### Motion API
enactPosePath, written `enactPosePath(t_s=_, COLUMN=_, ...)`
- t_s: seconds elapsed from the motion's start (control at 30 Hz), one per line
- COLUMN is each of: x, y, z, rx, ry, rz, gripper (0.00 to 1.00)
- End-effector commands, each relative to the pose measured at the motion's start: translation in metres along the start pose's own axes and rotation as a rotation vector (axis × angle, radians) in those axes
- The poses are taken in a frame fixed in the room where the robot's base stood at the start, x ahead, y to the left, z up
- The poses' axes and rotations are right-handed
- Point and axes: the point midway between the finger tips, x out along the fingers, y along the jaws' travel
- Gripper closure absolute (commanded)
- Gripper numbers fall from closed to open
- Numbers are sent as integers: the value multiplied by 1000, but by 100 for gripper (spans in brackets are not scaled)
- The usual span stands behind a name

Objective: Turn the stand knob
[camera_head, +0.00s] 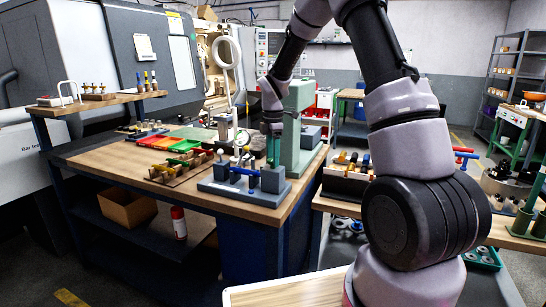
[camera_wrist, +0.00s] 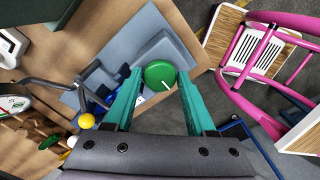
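The stand (camera_head: 245,191) is a grey-blue base with blocks and a blue bar, near the front right corner of the wooden bench. A round green knob (camera_wrist: 160,72) with a white pointer line shows in the wrist view beside a grey block. My gripper (camera_wrist: 157,78) has two teal fingers, one on each side of the knob. The fingers are apart, and I cannot tell whether either touches the knob. In the head view my gripper (camera_head: 272,150) points down over the right part of the stand; the knob cannot be made out there.
A green press-like frame (camera_head: 300,130) stands just behind and right of my gripper. A lever with a yellow ball (camera_wrist: 86,121) lies left of the fingers in the wrist view. Coloured trays (camera_head: 185,138) and tool racks fill the bench to the left. A pink-framed chair or cart (camera_wrist: 262,50) is at right.

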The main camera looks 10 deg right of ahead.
Motion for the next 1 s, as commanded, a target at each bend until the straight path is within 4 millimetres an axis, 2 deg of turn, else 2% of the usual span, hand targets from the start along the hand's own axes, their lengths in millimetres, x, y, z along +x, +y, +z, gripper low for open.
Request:
enactPosePath(t_s=0.03, x=0, y=0, z=0, rx=0, ry=0, rz=0, gripper=68)
enactPosePath(t_s=0.1, x=0, y=0, z=0, rx=0, ry=0, rz=0, gripper=95)
enactPosePath(t_s=0.13, x=0, y=0, z=0, rx=0, ry=0, rz=0, gripper=100)
enactPosePath(t_s=0.57, x=0, y=0, z=0, rx=93, ry=0, rz=1, gripper=100)
enactPosePath(t_s=1.0, x=-1, y=0, z=0, rx=469, ry=0, rz=1, gripper=100)
